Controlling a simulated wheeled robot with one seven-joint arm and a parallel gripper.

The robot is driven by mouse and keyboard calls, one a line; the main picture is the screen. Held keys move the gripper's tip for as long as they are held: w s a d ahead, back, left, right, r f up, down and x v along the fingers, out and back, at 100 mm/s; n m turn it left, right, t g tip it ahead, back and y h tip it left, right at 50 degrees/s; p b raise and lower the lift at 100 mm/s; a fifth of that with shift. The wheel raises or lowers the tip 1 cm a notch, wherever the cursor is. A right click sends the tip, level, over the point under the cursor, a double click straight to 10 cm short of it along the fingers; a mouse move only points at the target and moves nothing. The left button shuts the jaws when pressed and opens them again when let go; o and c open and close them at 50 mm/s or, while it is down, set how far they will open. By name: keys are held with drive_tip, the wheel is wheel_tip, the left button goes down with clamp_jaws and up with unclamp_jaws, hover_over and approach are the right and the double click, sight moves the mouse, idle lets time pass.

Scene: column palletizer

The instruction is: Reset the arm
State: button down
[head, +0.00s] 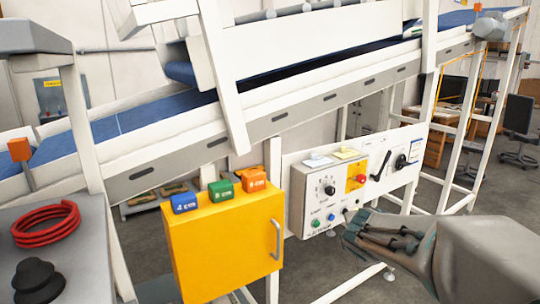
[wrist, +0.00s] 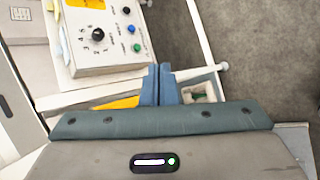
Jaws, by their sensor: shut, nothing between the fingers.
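My gripper (head: 350,226) is at the lower right of the head view, in front of the lower right corner of a white control box (head: 297,205). In the wrist view its two blue fingers (wrist: 159,72) are together and empty, just beside the box's edge. The box has a black dial (head: 329,190), a green button (head: 316,223), a blue button (head: 331,217) and a red button (head: 361,179) on a yellow plate. The dial (wrist: 97,34) and several buttons also show in the wrist view. Whether the fingers touch the box is unclear.
A yellow cabinet (head: 225,245) with blue, green and orange blocks on top stands left of the control box. A sloping conveyor (head: 200,135) runs behind. A black lever (head: 382,164) is on the white panel. A grey table (head: 70,275) holds a red coil (head: 45,224).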

drive_tip(key=s+a+f+m+g+y, duration=0.1)
drive_tip(key=s+a+f+m+g, duration=0.1)
drive_tip(key=s+m, duration=0.7)
drive_tip(key=s+a+f+m+g+y, duration=0.1)
drive_tip(key=s+a+m+g+y, duration=0.1)
drive_tip(key=s+m, duration=0.7)
drive_tip(key=s+a+g, duration=0.1)
drive_tip(key=s+a, duration=0.1)
drive_tip(key=s, duration=0.2)
drive_tip(key=shift+f+m+g, duration=0.4)
drive_tip(key=c, duration=2.1)
unclamp_jaws()
drive_tip(key=shift+c, duration=0.2)
